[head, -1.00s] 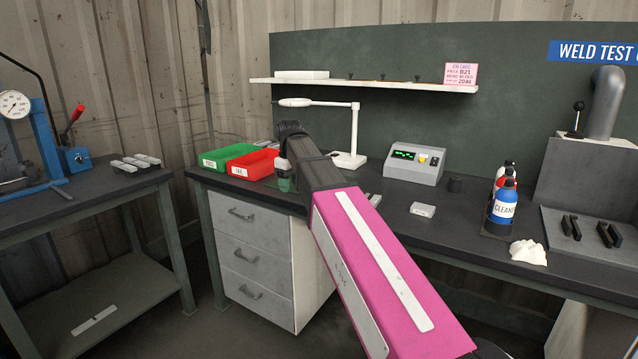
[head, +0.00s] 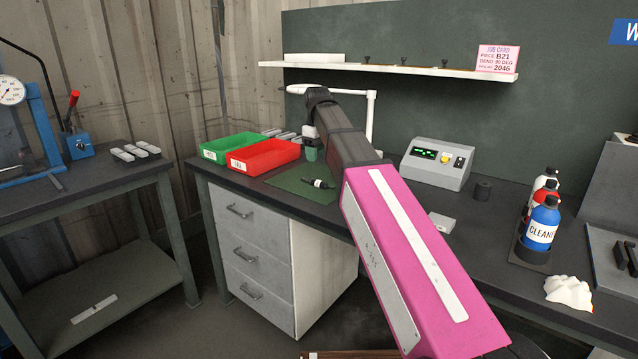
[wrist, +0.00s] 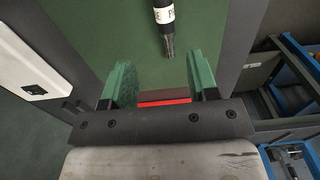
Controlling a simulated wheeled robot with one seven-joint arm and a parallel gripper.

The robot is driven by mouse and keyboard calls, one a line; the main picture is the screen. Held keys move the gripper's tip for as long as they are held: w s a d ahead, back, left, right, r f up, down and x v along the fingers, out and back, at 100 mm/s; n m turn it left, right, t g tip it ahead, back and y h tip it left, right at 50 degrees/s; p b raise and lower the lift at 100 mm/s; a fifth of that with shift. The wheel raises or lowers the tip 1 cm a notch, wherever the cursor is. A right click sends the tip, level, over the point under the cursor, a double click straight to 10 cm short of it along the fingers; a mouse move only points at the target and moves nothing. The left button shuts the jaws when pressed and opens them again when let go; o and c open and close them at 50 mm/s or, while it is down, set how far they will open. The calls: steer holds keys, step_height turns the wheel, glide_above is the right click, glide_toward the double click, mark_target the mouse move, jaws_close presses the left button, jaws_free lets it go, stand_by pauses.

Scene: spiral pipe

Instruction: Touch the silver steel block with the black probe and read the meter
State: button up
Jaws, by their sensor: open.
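The black probe (head: 320,183) with a white label lies on a green mat (head: 290,184) on the bench. In the wrist view the probe (wrist: 164,22) is at the top, beyond the fingertips and apart from them. A small silver block (head: 442,223) lies on the bench, partly behind my pink arm link.
Green (head: 231,147) and red (head: 263,158) bins stand left of my gripper. A white lamp (head: 371,115) stands behind my arm. Spray bottles (head: 541,222) and a white cloth (head: 568,291) are at right. Other grey blocks (head: 135,152) lie on the left table.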

glide_above(314, 182)
steer(key=w+d, duration=0.1)
step_height(314, 182, down, 4)
steer(key=shift+w+f, duration=0.1)
steer(key=shift+f, duration=0.05)
steer(key=shift+s+a+f, duration=0.1)
steer(key=shift+s+f, duration=0.05)
steer(key=shift+f, duration=1.2)
steer(key=shift+s+a+f, duration=0.1)
steer(key=shift+f, duration=1.2)
jaws_close()
